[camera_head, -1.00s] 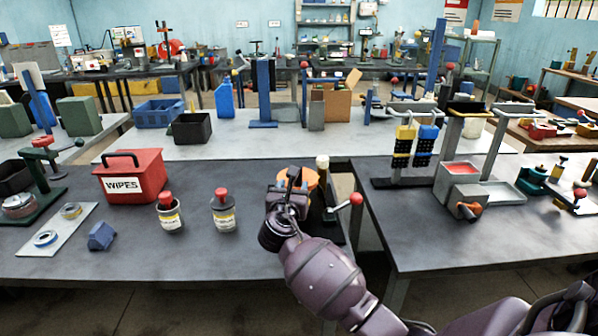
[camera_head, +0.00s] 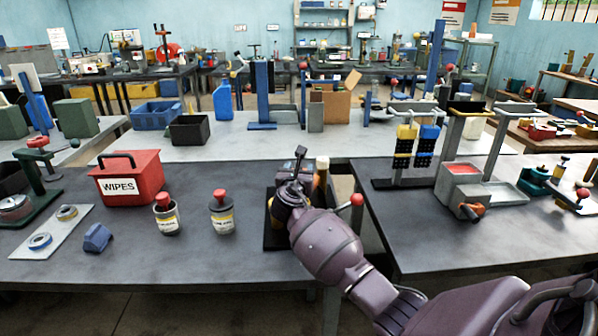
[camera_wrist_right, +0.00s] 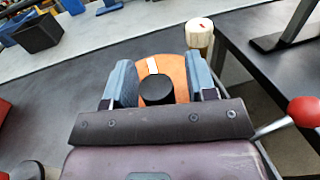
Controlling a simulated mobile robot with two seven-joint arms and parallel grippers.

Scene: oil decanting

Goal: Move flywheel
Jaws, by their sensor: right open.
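The flywheel, an orange disc (camera_wrist_right: 163,66) with a black round hub and a pale mark, shows in the right wrist view. My right gripper (camera_wrist_right: 162,84) is open, with one blue-grey finger on each side of the black hub, over the disc. I cannot tell whether the fingers touch it. In the head view my right gripper (camera_head: 292,180) is over the dark stand at the front table's right end, and my wrist hides most of the flywheel there. My left gripper is not in view.
A white-capped post (camera_head: 322,163) and a red-knobbed lever (camera_head: 357,199) stand close to my right gripper. Two red-capped bottles, one of them here (camera_head: 221,212), and a red WIPES box (camera_head: 127,178) are to the left. A gap separates the front tables.

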